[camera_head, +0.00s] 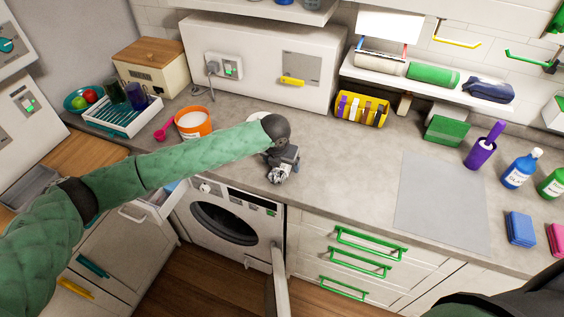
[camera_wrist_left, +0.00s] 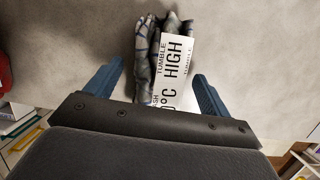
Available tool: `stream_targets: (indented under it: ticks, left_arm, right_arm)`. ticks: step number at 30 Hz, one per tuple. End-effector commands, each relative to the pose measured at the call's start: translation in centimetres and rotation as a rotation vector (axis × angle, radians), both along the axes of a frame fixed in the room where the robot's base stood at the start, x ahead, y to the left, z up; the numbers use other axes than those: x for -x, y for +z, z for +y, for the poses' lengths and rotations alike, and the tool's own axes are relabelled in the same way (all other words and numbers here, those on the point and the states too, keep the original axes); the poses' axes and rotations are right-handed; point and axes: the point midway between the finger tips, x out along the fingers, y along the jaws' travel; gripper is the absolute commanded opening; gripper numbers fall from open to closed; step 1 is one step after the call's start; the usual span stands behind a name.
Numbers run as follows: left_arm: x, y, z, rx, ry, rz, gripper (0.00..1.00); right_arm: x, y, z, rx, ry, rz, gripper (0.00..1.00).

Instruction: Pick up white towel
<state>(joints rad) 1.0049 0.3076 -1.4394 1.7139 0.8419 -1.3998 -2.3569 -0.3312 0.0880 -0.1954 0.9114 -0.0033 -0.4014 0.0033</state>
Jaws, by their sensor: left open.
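My left gripper (camera_head: 284,164) is over the worktop above the washer. It is open. A bunched grey-white cloth with dark lines (camera_head: 277,176) lies on the worktop just below it. I cannot tell if the fingers touch either. A rolled whitish towel (camera_head: 380,65) lies on the wall shelf, left of a green roll. My right gripper is not in view.
An orange bucket (camera_head: 194,122) and a pink scoop (camera_head: 164,131) stand left of my arm. A yellow caddy (camera_head: 361,110) is at the back. A grey mat (camera_head: 440,192) lies to the right. The washer (camera_head: 232,222) has its door open below.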

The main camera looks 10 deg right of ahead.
Motion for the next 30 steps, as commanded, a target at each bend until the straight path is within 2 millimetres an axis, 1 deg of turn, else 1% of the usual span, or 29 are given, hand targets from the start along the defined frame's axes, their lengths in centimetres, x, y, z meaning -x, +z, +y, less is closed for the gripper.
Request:
stream_targets:
  ticks: [3,10,14,15,18,26,30]
  left_arm:
    - [-0.08,-0.46,-0.05,-0.001,0.0,0.001,0.82]
    - [-0.1,-0.55,-0.05,0.0,0.0,0.0,0.82]
    - [-0.11,-0.54,-0.04,-0.001,0.0,-0.001,0.56]
    - [-0.1,-0.53,-0.03,-0.001,0.0,-0.001,0.48]
    - [-0.12,-0.52,-0.03,-0.001,0.0,-0.001,0.32]
    - [-0.13,-0.45,-0.04,-0.001,0.0,-0.001,0.32]
    - [-0.18,0.1,-0.06,0.0,0.0,-0.002,0.32]
  right_arm:
    - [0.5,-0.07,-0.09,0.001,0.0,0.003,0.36]
    - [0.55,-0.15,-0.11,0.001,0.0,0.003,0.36]
    - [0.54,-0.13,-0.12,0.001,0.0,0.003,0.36]
    - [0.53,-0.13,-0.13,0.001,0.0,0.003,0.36]
    - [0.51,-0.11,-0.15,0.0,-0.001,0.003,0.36]
    - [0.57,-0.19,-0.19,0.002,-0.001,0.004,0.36]
    - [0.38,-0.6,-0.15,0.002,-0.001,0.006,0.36]
